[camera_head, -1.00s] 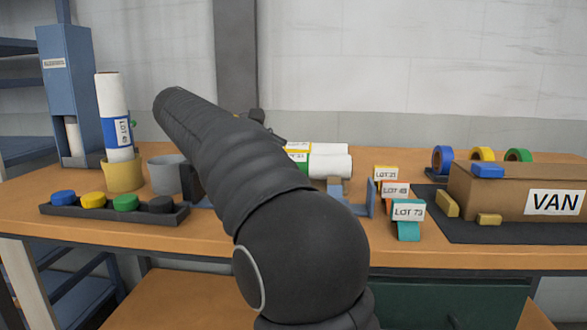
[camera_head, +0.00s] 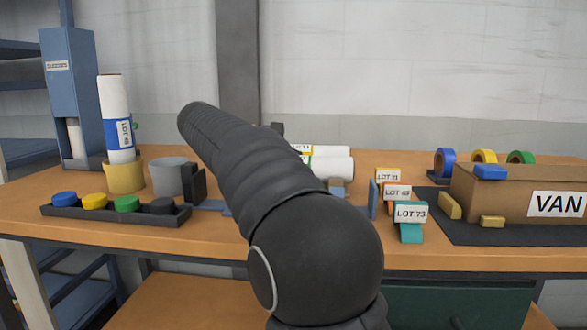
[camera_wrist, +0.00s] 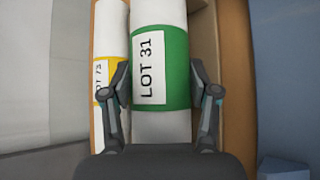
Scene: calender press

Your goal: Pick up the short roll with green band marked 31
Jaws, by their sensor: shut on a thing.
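The short white roll with a green band (camera_wrist: 176,60) carries a label reading LOT 31 in the wrist view. My gripper (camera_wrist: 163,85) has a finger on each side of this roll at its green band and is shut on it. In the head view the white end of the roll (camera_head: 333,168) shows beyond my arm, which hides its band and my gripper. Beside it lies another white roll with a yellow band (camera_wrist: 103,67), its label partly covered by my left finger.
A row of LOT tags (camera_head: 410,213) stands right of the rolls. Further right is a brown VAN box (camera_head: 510,192) on a dark mat. To the left are a roll upright in a yellow cup (camera_head: 124,175), a grey cup (camera_head: 168,177) and a tray of coloured caps (camera_head: 100,216).

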